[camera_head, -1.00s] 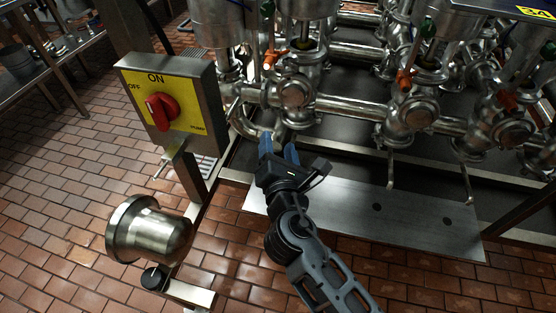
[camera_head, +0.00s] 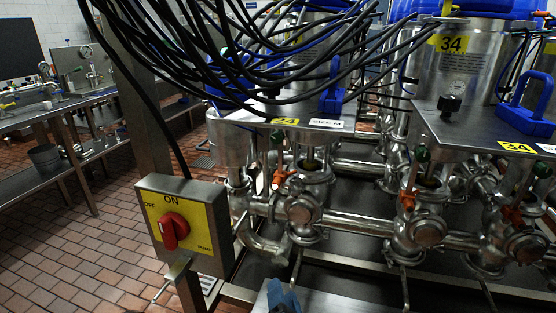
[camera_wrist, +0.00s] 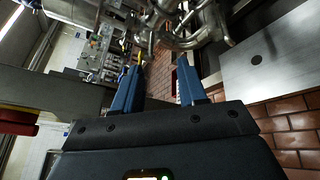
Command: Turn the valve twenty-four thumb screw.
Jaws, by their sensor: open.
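A yellow tag (camera_head: 285,121), which appears to read 24, sits on the front edge of a metal box top at the upper middle of the head view. Black cables hang over this unit, and I cannot make out its thumb screw. Below the tag is a valve with an orange handle (camera_head: 282,178). My gripper (camera_head: 283,297) shows only its blue fingertips at the bottom edge of the head view, below and apart from the valves. In the wrist view my gripper (camera_wrist: 158,66) is open, with nothing between its two blue fingers.
A yellow pump switch box with a red knob (camera_head: 174,231) stands at the left of the pipes. A unit tagged 34 (camera_head: 452,44), with a black knob (camera_head: 449,104), is at the right. Pipes and valves fill the right side. Brick floor (camera_head: 80,255) is open at left.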

